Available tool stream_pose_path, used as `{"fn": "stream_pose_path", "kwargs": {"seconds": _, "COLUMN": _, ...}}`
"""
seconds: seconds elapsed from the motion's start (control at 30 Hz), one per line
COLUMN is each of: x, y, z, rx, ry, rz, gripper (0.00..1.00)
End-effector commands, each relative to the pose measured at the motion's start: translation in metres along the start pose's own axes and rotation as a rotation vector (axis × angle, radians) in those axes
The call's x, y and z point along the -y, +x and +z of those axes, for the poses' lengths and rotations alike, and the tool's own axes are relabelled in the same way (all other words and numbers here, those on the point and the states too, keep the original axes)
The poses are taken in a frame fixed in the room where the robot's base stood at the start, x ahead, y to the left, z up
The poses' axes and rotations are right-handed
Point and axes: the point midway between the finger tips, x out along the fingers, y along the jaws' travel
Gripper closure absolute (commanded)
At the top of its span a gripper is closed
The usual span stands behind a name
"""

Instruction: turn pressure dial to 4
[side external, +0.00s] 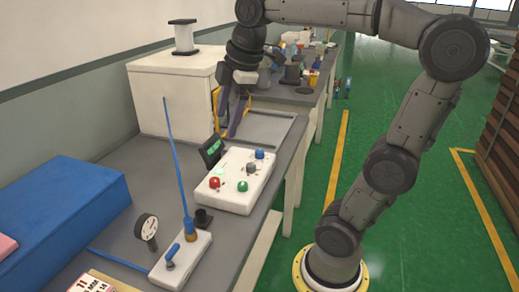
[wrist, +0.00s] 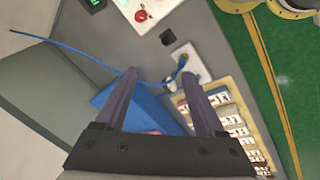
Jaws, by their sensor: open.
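A round white-faced gauge (side external: 147,228) stands beside a white valve block (side external: 183,262) with a blue lever. No dial marking is readable. My gripper (side external: 231,122) is open and empty, above the bench behind the box, apart from it. In the wrist view my gripper (wrist: 158,85) shows both fingers spread; the box (wrist: 148,8) is partly cut off at the top, its red button (wrist: 140,15) visible.
A white cabinet (side external: 170,95) stands behind, beside a grey tray (side external: 268,128). Green floor (side external: 400,240) is right of the bench.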

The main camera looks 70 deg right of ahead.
Motion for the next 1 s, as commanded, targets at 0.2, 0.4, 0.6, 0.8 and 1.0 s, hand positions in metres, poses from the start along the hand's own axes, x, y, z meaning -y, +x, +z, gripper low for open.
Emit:
{"fn": "stream_pose_path", "kwargs": {"seconds": 0.2, "x": -0.096, "y": 0.026, "z": 0.026, "rx": 0.095, "ry": -0.070, "rz": -0.084, "gripper": 0.29}}
{"fn": "stream_pose_path", "kwargs": {"seconds": 0.4, "x": -0.168, "y": 0.070, "z": 0.087, "rx": 0.149, "ry": -0.037, "rz": -0.176, "gripper": 0.29}}
{"fn": "stream_pose_path", "kwargs": {"seconds": 0.6, "x": -0.206, "y": 0.122, "z": 0.167, "rx": 0.184, "ry": 0.109, "rz": -0.255, "gripper": 0.29}}
{"fn": "stream_pose_path", "kwargs": {"seconds": 0.8, "x": -0.203, "y": 0.153, "z": 0.218, "rx": 0.198, "ry": 0.209, "rz": -0.319, "gripper": 0.29}}
{"fn": "stream_pose_path", "kwargs": {"seconds": 1.0, "x": -0.197, "y": 0.164, "z": 0.224, "rx": 0.199, "ry": 0.220, "rz": -0.321, "gripper": 0.29}}
